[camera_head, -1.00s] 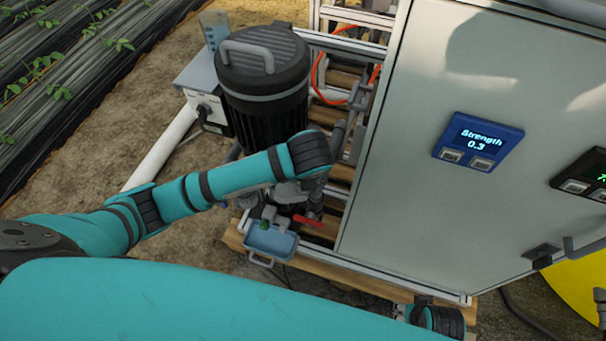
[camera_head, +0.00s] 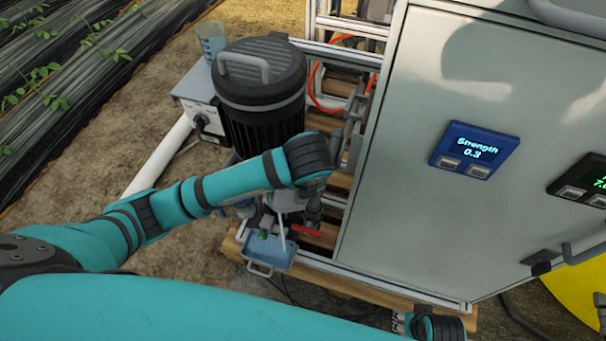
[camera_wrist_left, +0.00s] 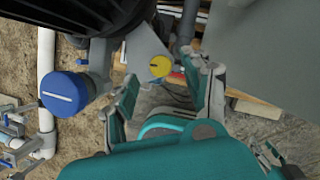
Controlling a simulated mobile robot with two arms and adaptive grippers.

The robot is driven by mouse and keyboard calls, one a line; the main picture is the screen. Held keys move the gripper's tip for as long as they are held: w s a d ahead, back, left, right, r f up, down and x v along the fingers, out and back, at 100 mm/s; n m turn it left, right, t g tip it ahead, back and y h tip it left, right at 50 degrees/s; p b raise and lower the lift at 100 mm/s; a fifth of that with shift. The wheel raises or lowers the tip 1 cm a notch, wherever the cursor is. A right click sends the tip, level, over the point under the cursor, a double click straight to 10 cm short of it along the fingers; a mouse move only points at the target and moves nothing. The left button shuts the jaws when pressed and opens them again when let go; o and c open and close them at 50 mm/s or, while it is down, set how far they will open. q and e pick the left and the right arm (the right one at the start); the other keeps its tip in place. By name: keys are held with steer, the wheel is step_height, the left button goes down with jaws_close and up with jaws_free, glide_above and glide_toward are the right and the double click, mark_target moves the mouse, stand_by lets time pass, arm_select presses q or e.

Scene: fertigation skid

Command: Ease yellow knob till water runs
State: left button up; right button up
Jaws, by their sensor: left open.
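The yellow knob (camera_wrist_left: 160,66) shows its round face in the left wrist view, on a grey bracket. My left gripper (camera_wrist_left: 163,85) is open, with one finger on each side below the knob; I cannot tell whether they touch it. In the head view my left wrist hides the knob. A thin pale streak like running water (camera_head: 282,232) falls into the blue tray (camera_head: 264,254) below my wrist. My right gripper (camera_head: 404,323) is partly in view at the bottom edge, and its fingers are too unclear to judge.
A black ribbed tank (camera_head: 262,90) stands behind my left arm. A red lever (camera_head: 306,231) is beside the tray. A blue round cap (camera_wrist_left: 66,94) is left of the knob.

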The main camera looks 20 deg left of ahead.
arm_select(q)
steer(key=v, duration=0.8)
steer(key=shift+r, duration=0.25)
steer(key=shift+s, duration=0.1)
